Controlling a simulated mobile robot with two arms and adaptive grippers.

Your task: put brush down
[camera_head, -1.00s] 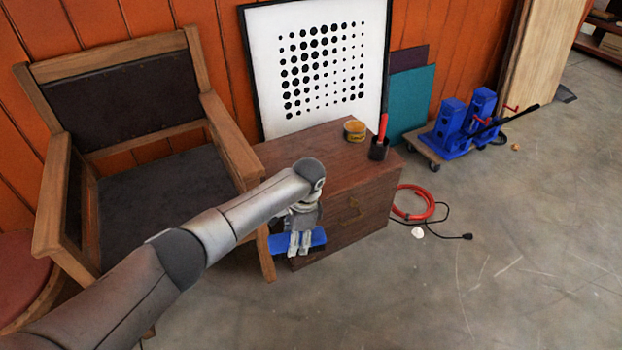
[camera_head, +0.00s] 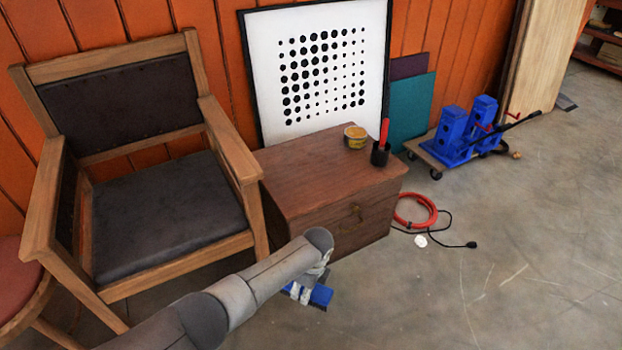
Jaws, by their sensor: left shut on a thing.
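My left gripper (camera_head: 305,291) is low in the middle of the camera_head view, in front of the wooden chest (camera_head: 290,186). It is shut on a blue thing (camera_head: 321,296), which I take to be the brush. The blue thing is partly hidden by the fingers and my arm. Whether it touches the floor, I cannot tell. My right gripper is not in view.
On the chest stand a yellow tin (camera_head: 355,137) and a dark cup (camera_head: 380,154) with a red handle. A wooden armchair (camera_head: 172,217) stands left. A red hose (camera_head: 416,222) and blue presses on a cart (camera_head: 455,143) lie right. Floor (camera_head: 480,300) at front right is clear.

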